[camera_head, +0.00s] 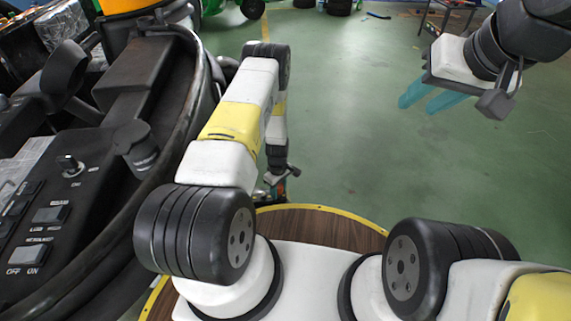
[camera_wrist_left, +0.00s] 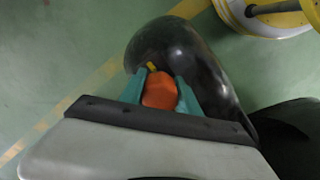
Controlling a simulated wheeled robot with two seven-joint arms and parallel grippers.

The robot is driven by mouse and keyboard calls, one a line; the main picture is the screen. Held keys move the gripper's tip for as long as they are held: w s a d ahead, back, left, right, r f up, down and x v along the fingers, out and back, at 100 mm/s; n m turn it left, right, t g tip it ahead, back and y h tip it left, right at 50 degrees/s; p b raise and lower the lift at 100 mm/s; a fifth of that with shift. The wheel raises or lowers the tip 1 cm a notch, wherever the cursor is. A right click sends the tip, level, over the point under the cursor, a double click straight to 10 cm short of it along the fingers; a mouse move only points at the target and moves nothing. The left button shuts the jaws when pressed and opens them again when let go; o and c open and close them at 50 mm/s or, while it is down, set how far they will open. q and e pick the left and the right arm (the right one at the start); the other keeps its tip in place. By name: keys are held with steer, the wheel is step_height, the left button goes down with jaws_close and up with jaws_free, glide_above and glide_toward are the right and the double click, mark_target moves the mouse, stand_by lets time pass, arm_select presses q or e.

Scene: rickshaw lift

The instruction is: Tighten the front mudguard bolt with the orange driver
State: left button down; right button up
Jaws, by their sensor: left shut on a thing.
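The orange driver (camera_wrist_left: 160,91) is between the teal fingers of my left gripper (camera_wrist_left: 164,88), which is shut on it. A short yellow part shows past the handle's far end. The dark, glossy curved mudguard (camera_wrist_left: 200,62) lies beyond the driver in the left wrist view. I cannot tell whether the driver touches it, and I cannot make out the bolt. In the head view my left gripper (camera_head: 272,191) hangs low beyond the wooden platform, partly hidden. My right gripper (camera_head: 416,106) is raised at the upper right, its teal fingers apart and empty.
A wheel with a yellow and white rim (camera_wrist_left: 262,14) is at the top right of the left wrist view. A black vehicle panel with switches (camera_head: 60,215) fills the left of the head view. The green floor (camera_head: 345,130) ahead is mostly clear.

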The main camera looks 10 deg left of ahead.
arm_select(q)
steer(key=shift+f, duration=0.1)
steer(key=m, duration=1.4)
steer(key=shift+w+d, duration=0.1)
steer(key=shift+d, duration=0.05)
steer(key=shift+w+d+r, duration=0.1)
steer(key=shift+r, duration=1.45)
steer(key=shift+a, duration=0.2)
steer(key=shift+s, duration=0.2)
